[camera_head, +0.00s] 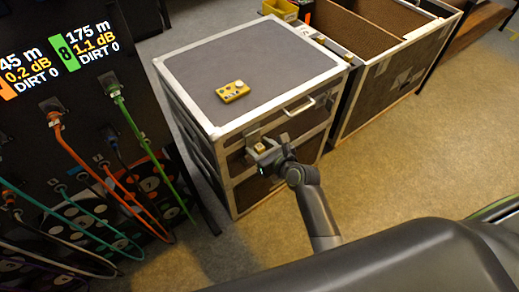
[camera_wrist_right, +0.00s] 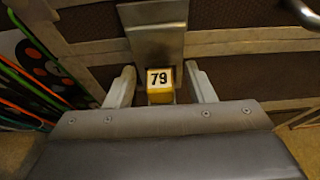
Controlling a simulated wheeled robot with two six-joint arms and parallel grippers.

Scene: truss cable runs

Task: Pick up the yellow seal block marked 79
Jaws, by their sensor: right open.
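The yellow seal block marked 79 (camera_wrist_right: 160,84) shows in the right wrist view, with its white top and black number facing the camera. It sits against a metal plate (camera_wrist_right: 157,40) on the front of the flight case (camera_head: 253,85). My right gripper (camera_wrist_right: 162,88) is open, with one finger on each side of the block and a gap visible on both sides. In the head view the right gripper (camera_head: 265,150) is at the case's front, and the block (camera_head: 259,148) shows small between its fingers. My left gripper is not in view.
A yellow device (camera_head: 233,91) lies on the case's top. A handle (camera_head: 299,107) sticks out of the case's front. An open case (camera_head: 378,82) stands to the right, and a panel with coloured cables (camera_head: 75,150) stands to the left. The floor at right is clear.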

